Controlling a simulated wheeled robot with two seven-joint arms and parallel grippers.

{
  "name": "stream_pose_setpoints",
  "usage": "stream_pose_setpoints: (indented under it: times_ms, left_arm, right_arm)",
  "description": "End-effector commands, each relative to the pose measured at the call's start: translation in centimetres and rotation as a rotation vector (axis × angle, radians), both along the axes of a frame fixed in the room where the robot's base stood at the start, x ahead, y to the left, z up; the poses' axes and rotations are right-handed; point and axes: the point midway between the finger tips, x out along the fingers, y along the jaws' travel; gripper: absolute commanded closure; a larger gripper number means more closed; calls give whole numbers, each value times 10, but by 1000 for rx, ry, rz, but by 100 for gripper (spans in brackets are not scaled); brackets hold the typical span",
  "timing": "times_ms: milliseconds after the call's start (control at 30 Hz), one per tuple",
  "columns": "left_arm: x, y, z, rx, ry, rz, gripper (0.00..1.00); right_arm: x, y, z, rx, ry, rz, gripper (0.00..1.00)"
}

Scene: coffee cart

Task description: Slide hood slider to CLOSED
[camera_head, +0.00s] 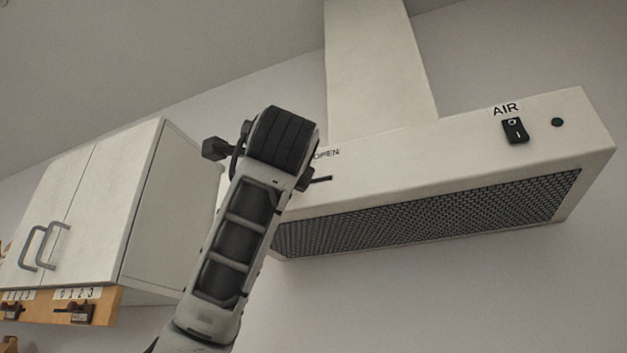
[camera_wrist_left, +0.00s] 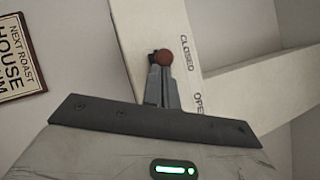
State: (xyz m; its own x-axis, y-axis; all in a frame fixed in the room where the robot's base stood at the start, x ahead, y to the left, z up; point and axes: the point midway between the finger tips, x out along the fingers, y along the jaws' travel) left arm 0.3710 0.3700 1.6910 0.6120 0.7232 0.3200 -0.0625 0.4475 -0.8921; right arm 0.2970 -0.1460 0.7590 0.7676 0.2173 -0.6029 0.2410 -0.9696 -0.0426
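The white range hood (camera_head: 450,160) fills the right of the head view. Its front shows the label OPEN (camera_head: 326,154) and the dark end of a slot (camera_head: 320,179). My left arm hides the rest of the slider there. In the left wrist view, the round red-brown slider knob (camera_wrist_left: 166,57) stands beside the word CLOSED (camera_wrist_left: 187,52); OPEN (camera_wrist_left: 199,103) is lower down. My left gripper (camera_wrist_left: 160,68) has its fingers close together, with their tips at the knob. I cannot tell whether they touch or grip it. My right gripper is not in view.
A black AIR switch (camera_head: 515,130) and a dark round button (camera_head: 557,122) sit on the hood's right. A white wall cabinet (camera_head: 90,200) hangs left of my arm. A framed sign (camera_wrist_left: 18,58) shows in the wrist view. Below the hood is bare wall.

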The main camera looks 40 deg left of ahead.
Motion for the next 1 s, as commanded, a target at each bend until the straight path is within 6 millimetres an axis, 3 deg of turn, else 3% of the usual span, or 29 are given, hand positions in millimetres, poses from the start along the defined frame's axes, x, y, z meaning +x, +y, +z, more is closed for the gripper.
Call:
stream_pose_setpoints:
  times_ms: [467, 667, 1000]
  left_arm:
    - [2, -3, -3, -4, 1, -1, 100]
    - [9, -40, -20, 1, 1, -17, 100]
    - [-38, -94, -43, 0, -2, -17, 100]
  right_arm:
    - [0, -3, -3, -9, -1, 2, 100]
    - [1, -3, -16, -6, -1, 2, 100]
    - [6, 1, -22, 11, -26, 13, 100]
